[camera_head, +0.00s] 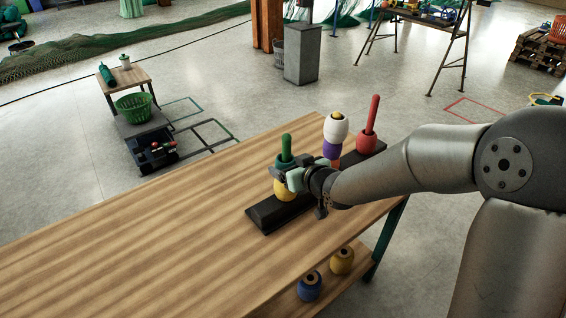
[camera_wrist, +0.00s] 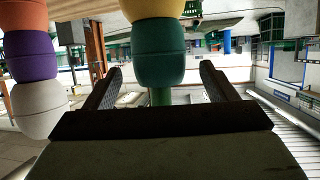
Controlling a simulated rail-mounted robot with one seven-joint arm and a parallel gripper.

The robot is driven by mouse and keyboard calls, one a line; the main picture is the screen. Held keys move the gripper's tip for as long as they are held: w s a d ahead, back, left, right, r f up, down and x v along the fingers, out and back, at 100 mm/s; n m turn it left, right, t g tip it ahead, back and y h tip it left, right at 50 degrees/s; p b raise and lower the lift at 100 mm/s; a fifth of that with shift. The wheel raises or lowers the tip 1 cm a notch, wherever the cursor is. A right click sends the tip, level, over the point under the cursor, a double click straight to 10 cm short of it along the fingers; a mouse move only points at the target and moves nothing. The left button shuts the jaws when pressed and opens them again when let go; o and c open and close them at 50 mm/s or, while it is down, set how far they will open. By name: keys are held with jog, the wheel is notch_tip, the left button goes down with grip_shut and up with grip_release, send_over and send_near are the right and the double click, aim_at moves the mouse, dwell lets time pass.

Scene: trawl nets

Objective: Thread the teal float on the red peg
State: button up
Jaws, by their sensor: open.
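The teal float (camera_head: 283,162) is on the green peg (camera_head: 286,143), above a yellow float (camera_head: 285,192). My gripper (camera_head: 282,175) is at this peg and hides part of the stack. In the wrist view, the teal float (camera_wrist: 160,62) shows between my gripper's (camera_wrist: 161,72) spread fingers, with a gap on each side. The red peg (camera_head: 373,112) stands upright at the far end of the black base (camera_head: 270,214), with a red float (camera_head: 366,143) low on it.
Between them, a yellow-tipped peg (camera_head: 337,115) carries a white float (camera_head: 336,129) and a purple float (camera_head: 331,150), with some red below. The wooden table (camera_head: 130,245) is clear to the left. Blue (camera_head: 310,287) and yellow (camera_head: 342,261) floats sit on the lower shelf.

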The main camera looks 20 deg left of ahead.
aim_at(282, 161)
jog(key=x, duration=0.5)
jog(key=c, duration=1.1)
jog(key=shift+d+r+p, duration=0.15)
jog(key=shift+r+p, duration=5.5)
jog(key=shift+r, duration=2.45)
jog(key=shift+c, duration=0.2)
